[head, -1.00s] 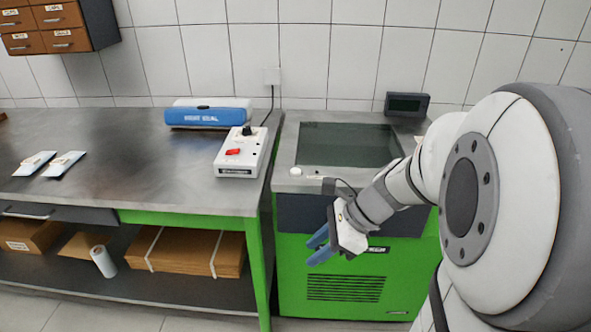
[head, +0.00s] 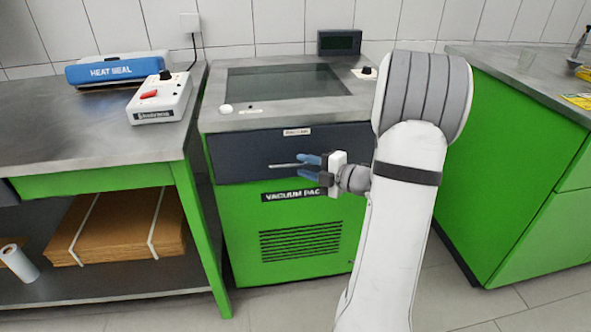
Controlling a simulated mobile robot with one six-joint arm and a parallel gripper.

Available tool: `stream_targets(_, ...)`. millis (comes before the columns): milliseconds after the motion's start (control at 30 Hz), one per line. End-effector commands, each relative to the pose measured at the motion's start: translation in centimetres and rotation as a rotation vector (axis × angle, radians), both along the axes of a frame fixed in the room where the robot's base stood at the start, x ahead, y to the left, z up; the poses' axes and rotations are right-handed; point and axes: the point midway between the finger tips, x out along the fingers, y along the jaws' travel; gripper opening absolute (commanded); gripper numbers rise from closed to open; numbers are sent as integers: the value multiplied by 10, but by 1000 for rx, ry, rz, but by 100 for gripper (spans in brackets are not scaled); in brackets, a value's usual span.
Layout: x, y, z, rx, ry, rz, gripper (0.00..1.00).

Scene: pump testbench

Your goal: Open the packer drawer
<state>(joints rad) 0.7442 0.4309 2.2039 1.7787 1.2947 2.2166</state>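The packer drawer (head: 240,155) is the dark grey front of the green vacuum packer, below its worktop, and looks shut. Its thin metal bar handle (head: 283,166) lies across the middle of the front, with its right part hidden by my gripper. My gripper (head: 304,167) has blue fingers, one above the other and spread apart, pointing left in front of the drawer at the height of the handle. The handle's right end appears level with the gap between the fingers; I cannot tell if they touch it. My forearm covers the right end of the drawer.
The packer's dark glass lid (head: 287,88) and a small display (head: 339,42) are above. A steel bench with a blue heat sealer (head: 115,70) and a white control box (head: 160,98) stands left. A green cabinet (head: 510,150) stands right. Floor shows between packer and cabinet.

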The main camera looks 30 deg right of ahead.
Motion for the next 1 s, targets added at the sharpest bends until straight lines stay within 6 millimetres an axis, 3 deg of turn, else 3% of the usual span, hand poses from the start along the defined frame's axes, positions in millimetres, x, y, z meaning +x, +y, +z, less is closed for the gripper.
stream_targets(233,24,15,-5,-1,1,3,30)
stream_targets(567,27,17,-5,-1,1,2,30)
stream_targets(900,27,17,-5,-2,1,4,2)
stream_targets(1000,27,17,-5,-2,1,4,0)
